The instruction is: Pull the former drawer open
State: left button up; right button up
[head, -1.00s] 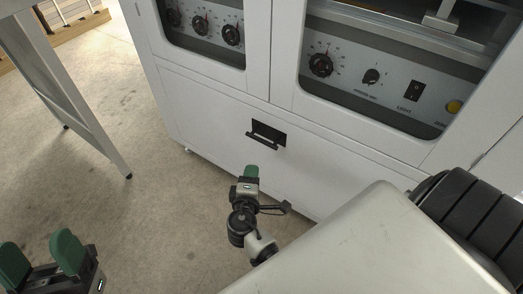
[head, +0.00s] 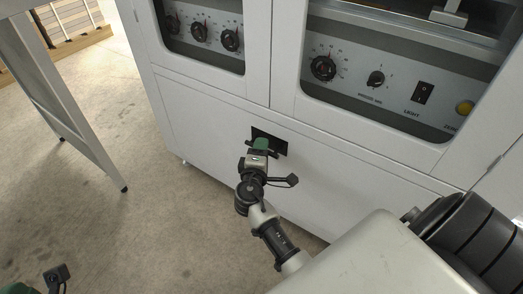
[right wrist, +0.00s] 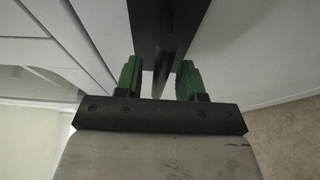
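The former drawer (head: 208,128) is the wide white lower front of the cabinet, and it looks closed. Its black handle and recess (head: 281,146) are partly hidden by my right gripper (head: 262,144) in the head view. In the right wrist view, the dark handle bar (right wrist: 167,45) runs between the two green fingers of the right gripper (right wrist: 159,80), with gaps on both sides. The right gripper is open around the handle, not closed on it.
Above the drawer, the cabinet (head: 272,60) has windowed doors with dials and switches behind them. A grey metal leg frame (head: 75,105) stands at the left. A wooden pallet-like thing (head: 70,28) lies at the back left. The concrete floor (head: 150,235) before the drawer is clear.

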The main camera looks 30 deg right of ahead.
jog(key=shift+w+d, duration=0.15)
jog(key=shift+c, duration=0.3)
grip_shut()
